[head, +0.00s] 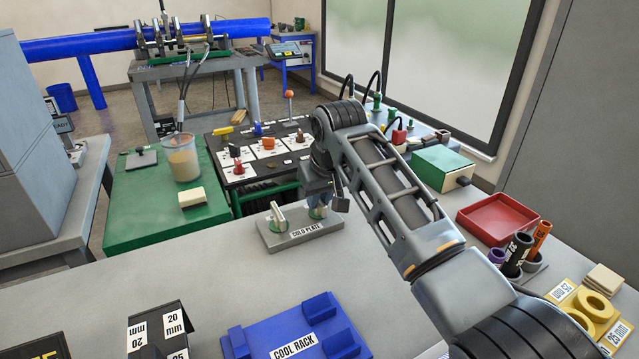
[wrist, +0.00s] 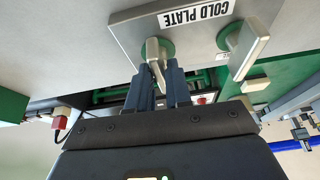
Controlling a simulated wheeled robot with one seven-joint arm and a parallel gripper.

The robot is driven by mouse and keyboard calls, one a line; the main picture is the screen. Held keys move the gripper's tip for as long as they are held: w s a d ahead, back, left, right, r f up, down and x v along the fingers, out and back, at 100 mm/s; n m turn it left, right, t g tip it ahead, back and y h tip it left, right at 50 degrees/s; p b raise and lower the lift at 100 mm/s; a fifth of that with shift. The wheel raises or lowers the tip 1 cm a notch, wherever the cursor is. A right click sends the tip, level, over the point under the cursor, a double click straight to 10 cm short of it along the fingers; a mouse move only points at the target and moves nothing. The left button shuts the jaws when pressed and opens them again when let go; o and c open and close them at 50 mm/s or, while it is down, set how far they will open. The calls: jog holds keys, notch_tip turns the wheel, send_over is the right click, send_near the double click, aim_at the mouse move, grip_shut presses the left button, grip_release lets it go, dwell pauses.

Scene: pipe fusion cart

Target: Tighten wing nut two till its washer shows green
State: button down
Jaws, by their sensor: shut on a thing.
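The cold plate (head: 302,235) is a grey block on the bench with two pale wing nuts. My gripper (head: 318,192) points down over its right end in the head view. In the wrist view my gripper (wrist: 164,70) is shut on one wing nut (wrist: 153,50), with a green washer (wrist: 168,47) showing at its base. The other wing nut (head: 278,214) stands free; it also shows in the wrist view (wrist: 245,47), with green (wrist: 224,37) at its base. I see no number on either nut. My fingers partly hide the held nut.
A blue cool rack (head: 295,333) and a black 20 mm block (head: 158,330) are in front. A red tray (head: 497,216) and coloured pipe pieces (head: 517,253) are at right. The bench left of the plate is clear.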

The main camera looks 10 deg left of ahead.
jog(key=shift+m, duration=0.3)
jog(key=c, duration=1.2)
grip_release()
jog(key=shift+o, duration=0.2)
jog(key=v, duration=0.7)
jog(key=shift+s+r, duration=0.15)
jog(key=shift+r, duration=0.2)
